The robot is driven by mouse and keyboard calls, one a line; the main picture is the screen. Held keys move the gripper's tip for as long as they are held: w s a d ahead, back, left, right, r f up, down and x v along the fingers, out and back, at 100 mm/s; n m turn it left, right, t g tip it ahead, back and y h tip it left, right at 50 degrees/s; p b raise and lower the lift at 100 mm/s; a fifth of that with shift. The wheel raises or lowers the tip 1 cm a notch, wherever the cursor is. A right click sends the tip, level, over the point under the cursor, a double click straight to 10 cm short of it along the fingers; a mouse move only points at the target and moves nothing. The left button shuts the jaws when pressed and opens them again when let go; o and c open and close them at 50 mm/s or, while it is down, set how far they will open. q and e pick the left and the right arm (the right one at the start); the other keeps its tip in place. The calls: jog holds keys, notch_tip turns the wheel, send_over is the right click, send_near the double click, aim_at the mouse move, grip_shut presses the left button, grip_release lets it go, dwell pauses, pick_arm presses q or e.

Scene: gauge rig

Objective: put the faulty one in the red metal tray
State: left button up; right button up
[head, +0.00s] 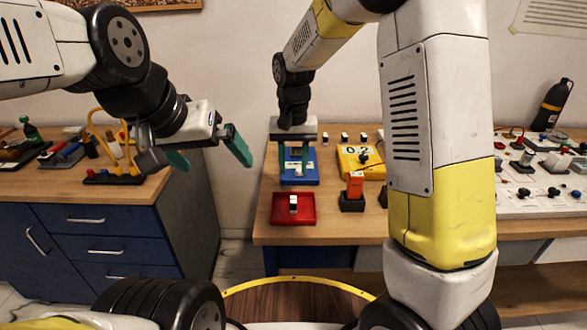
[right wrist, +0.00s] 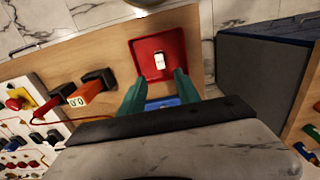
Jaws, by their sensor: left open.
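The red metal tray (head: 280,218) lies at the table's front left. A small white and black piece (head: 293,204) stands in it. In the right wrist view the tray (right wrist: 142,50) holds the same piece (right wrist: 160,61). My right gripper (head: 294,165) is over the blue tray (head: 300,181) behind the red one; its green fingers are apart with nothing seen gripped. Something whitish shows on the blue tray, partly hidden by the fingers. Similar small pieces (head: 344,138) stand in a row at the back. My left gripper (head: 208,158) is open and empty, in the air left of the table.
A yellow meter (head: 347,165) reading about 0.2 and an orange block in a black holder (head: 355,187) stand right of the trays. A white wired board (head: 520,200) is far right, a black bottle (head: 552,105) behind it. A cluttered blue-drawered bench (head: 75,185) is left, beyond a gap.

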jog(key=s+d+r+t+y, duration=0.2)
jog(key=s+d+r+t, duration=0.1)
jog(key=s+d+r, duration=0.75)
jog(key=s+d+r+t, duration=0.3)
jog(key=s+r, duration=0.1)
jog(key=s, duration=0.5)
jog(key=shift+s+d+n, duration=0.15)
jog(key=shift+d+n, duration=0.15)
jog(key=shift+d, duration=0.1)
